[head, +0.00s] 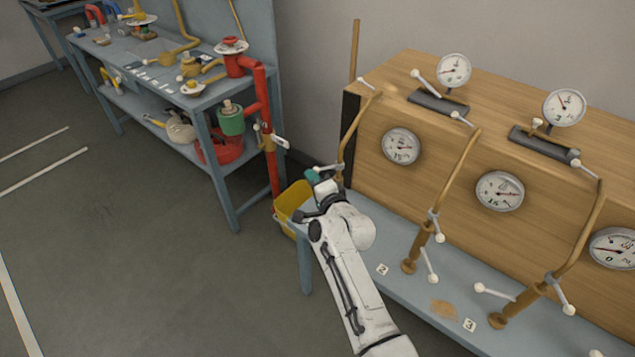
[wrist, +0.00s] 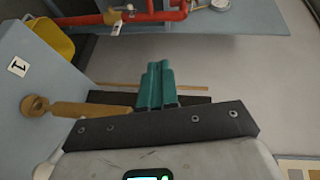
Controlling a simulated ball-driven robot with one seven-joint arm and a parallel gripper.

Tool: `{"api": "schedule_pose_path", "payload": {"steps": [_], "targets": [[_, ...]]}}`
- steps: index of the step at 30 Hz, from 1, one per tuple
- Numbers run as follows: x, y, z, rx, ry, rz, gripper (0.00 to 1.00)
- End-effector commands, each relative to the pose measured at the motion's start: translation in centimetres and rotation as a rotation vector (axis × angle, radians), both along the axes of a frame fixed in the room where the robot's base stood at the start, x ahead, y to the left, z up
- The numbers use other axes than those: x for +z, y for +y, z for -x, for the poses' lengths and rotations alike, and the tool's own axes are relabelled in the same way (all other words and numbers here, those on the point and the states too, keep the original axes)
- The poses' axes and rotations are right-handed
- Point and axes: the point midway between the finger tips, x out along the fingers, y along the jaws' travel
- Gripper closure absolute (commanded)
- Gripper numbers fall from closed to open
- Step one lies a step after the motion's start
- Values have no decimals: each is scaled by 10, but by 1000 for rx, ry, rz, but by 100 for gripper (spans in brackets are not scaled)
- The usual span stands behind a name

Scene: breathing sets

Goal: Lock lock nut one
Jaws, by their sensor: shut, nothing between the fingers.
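Lock nut one cannot be made out. In the head view, my arm and gripper cover the lower part of the leftmost brass pipe (head: 350,130), where the fitting would be. My gripper (head: 312,176) is at the left end of the grey-blue bench, in front of that pipe. In the wrist view its teal fingers (wrist: 157,85) are together, with nothing between them. A brass pipe (wrist: 92,109) with a round foot (wrist: 35,106) comes out from the left and runs behind the gripper's dark edge. A label "1" (wrist: 17,67) is on the bench near that foot.
A wooden gauge cabinet (head: 440,110) stands along the bench. Pipes two (head: 418,246) and three (head: 518,304) carry white-tipped handles to the right. A yellow bucket (head: 291,200) is just left of my gripper. A red pipe (head: 267,130) stands beyond it. The floor at left is clear.

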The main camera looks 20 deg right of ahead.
Motion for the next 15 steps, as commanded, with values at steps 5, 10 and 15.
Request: {"api": "schedule_pose_path", "payload": {"steps": [5,10,15], "targets": [[0,2,-6,-1,0,-1,100],[0,3,-8,-1,0,-1,100],[0,3,-8,-1,0,-1,100]]}}
